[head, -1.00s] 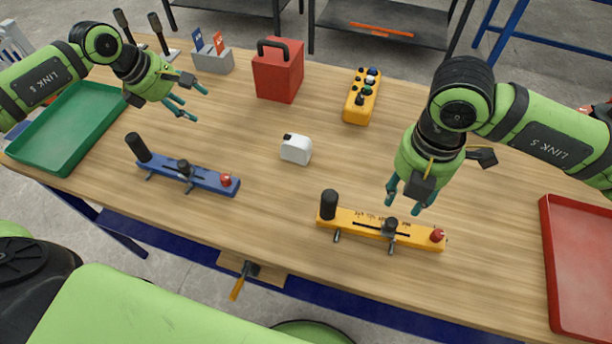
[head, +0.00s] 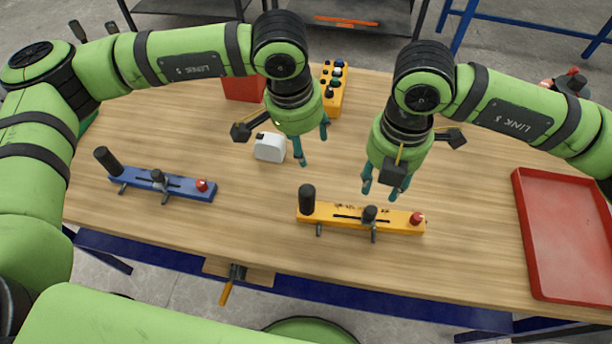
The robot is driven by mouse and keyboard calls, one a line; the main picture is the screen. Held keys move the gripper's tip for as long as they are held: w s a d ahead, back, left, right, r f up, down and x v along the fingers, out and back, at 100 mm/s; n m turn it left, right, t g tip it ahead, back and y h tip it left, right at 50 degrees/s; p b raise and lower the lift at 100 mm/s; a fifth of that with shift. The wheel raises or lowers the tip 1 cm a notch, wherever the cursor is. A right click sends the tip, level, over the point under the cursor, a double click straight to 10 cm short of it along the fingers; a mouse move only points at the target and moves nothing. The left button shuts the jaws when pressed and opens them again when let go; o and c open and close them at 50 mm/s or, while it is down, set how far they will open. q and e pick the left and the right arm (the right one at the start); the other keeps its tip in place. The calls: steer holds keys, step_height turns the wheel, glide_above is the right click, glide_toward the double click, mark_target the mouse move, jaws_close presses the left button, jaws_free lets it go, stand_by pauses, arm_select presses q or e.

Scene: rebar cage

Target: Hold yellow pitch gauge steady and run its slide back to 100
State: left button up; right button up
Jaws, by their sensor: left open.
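The yellow pitch gauge (head: 340,220) lies on the wooden bench near its front edge. It has a black upright handle (head: 306,199) at its left end, a dark slide knob (head: 369,213) right of its middle and a red knob (head: 416,218) at its right end. Its scale marks are too small to read. My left gripper (head: 313,149) is open and empty, above the bench behind the handle. My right gripper (head: 384,190) hangs just above and behind the slide knob, apart from it as far as I can see; its fingers look parted with nothing between them.
A similar blue gauge (head: 180,186) lies to the left. A white block-like item (head: 270,147) sits beside my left gripper. A red box (head: 243,88), partly hidden, and a yellow button box (head: 333,90) stand behind. A red tray (head: 570,240) is at the right.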

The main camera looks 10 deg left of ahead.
arm_select(q)
steer(key=s+f+m, duration=0.1)
steer(key=s, duration=0.1)
steer(key=s+d+f+m+g, duration=0.1)
steer(key=s+f+y, duration=0.1)
steer(key=s, duration=0.1)
steer(key=shift+s+d+f+m+g, duration=0.25)
steer(key=shift+s+f+m+g, duration=0.05)
steer(key=shift+f+m, duration=0.1)
steer(key=shift+s+f, duration=0.25)
steer(key=shift+f, duration=3.35)
jaws_close()
arm_select(e)
steer(key=shift+o, duration=0.9)
steer(key=m+g+y, duration=0.1)
steer(key=m+y, duration=0.3)
steer(key=m, duration=0.3)
glide_toward(372, 210)
steer(key=x, duration=0.9)
